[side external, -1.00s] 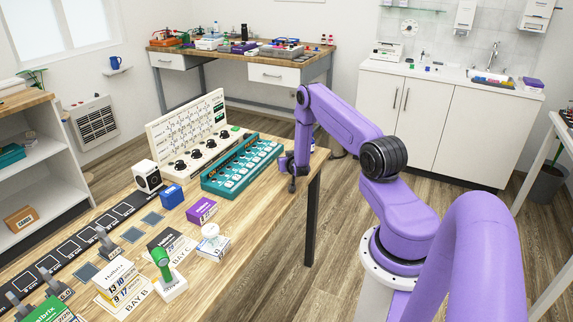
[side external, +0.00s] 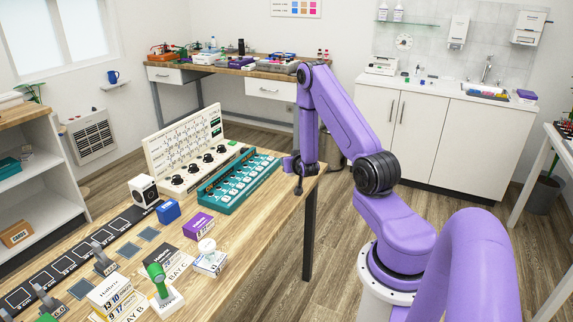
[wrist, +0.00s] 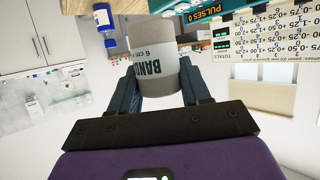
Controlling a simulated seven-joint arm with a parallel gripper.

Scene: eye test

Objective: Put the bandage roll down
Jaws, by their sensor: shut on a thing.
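The bandage roll (wrist: 156,72) is a grey-white cylinder with dark print, seen in the wrist view. It sits between the two fingers of my gripper (wrist: 160,84), which is shut on it. In the side view my gripper (side external: 297,172) is at the far right end of the wooden table (side external: 240,222), to the right of the teal tray. There the roll cannot be made out. Whether the roll touches the table cannot be told from either view.
A teal tray (side external: 238,184) and an upright panel with knobs (side external: 185,147) stand left of my gripper. A blue and white bottle (wrist: 103,18) is near the roll in the wrist view. Purple (side external: 198,224) and blue (side external: 168,211) boxes lie nearer. The table's right front part is bare.

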